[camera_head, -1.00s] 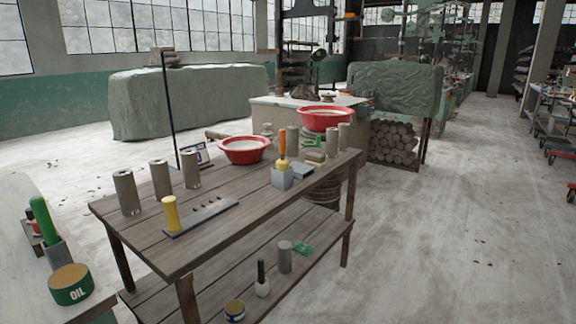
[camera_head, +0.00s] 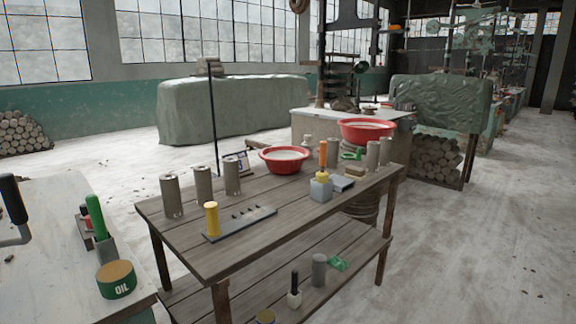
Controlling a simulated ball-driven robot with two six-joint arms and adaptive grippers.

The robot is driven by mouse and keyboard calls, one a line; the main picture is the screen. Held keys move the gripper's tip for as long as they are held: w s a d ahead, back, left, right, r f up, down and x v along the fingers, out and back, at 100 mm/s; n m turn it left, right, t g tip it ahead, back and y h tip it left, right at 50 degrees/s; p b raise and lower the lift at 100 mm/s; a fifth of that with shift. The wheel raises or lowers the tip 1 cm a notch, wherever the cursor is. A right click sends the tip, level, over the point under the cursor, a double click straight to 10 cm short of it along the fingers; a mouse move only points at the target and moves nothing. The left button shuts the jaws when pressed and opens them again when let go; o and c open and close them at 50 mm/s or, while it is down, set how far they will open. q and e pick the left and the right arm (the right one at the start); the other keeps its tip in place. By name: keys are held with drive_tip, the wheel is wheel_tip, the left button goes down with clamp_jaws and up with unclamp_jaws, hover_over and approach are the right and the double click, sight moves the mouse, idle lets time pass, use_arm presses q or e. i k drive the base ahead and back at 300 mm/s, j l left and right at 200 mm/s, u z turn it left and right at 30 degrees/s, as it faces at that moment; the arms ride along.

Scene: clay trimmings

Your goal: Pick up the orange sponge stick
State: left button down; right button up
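The orange stick (camera_head: 323,155), likely the sponge stick, stands upright near the right end of the wooden table. Its lower part is yellow and sits in a grey block-shaped holder (camera_head: 321,189). I cannot make out a sponge on it. Neither of my grippers shows in the head view.
The wooden table (camera_head: 180,230) also bears grey cylinders (camera_head: 203,186), a yellow cylinder (camera_head: 211,219) on a dark strip, and a red basin (camera_head: 284,160). A second red basin (camera_head: 366,130) stands behind. A left table (camera_head: 50,270) holds an oil tin (camera_head: 116,280). Floor at right is clear.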

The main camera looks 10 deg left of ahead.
sight(322, 176)
drive_tip(key=u, duration=0.35)
drive_tip(key=i+l+u, duration=0.1)
drive_tip(key=u, duration=0.35)
drive_tip(key=i+l+u, duration=0.1)
drive_tip(key=l+u, duration=0.4)
drive_tip(key=u, duration=0.35)
drive_tip(key=l+u, duration=0.3)
drive_tip(key=u, duration=0.15)
drive_tip(key=i, duration=0.05)
